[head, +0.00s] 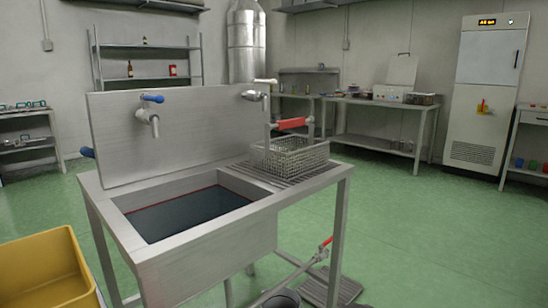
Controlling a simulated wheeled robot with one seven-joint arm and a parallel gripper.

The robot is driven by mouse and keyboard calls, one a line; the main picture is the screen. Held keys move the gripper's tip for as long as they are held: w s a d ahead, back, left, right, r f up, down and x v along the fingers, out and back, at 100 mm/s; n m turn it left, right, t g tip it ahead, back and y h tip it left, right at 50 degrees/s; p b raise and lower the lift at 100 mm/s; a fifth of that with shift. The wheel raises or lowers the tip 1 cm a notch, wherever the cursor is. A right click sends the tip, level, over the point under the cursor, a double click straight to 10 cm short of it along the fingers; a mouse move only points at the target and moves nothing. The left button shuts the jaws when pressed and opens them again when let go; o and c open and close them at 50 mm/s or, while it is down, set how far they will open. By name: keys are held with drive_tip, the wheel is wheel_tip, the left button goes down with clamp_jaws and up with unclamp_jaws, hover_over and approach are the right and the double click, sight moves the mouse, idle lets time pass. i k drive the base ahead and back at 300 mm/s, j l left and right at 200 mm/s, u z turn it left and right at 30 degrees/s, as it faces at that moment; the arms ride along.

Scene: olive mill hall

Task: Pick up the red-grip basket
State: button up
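The wire mesh basket (291,158) stands on the ribbed drainboard at the right end of a steel sink unit. Its red grip (291,123) is above the basket, held level between upright metal parts. The basket looks empty, though its floor is hard to see through the mesh. My gripper is not in the head view.
The sink basin (188,213) holds dark liquid left of the basket. A tap with a blue handle (152,98) sticks out from the backsplash. A yellow bin (45,270) stands at the lower left. A red-handled pipe valve (325,243) is under the sink. Green floor at right is open.

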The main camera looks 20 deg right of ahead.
sight(287, 166)
drive_tip(key=i+l+u, duration=0.1)
drive_tip(key=l+u, duration=0.15)
drive_tip(key=i+l+u, duration=0.1)
drive_tip(key=l+u, duration=0.15)
drive_tip(key=i+l+u, duration=0.1)
drive_tip(key=l+u, duration=0.15)
drive_tip(key=l, duration=0.1)
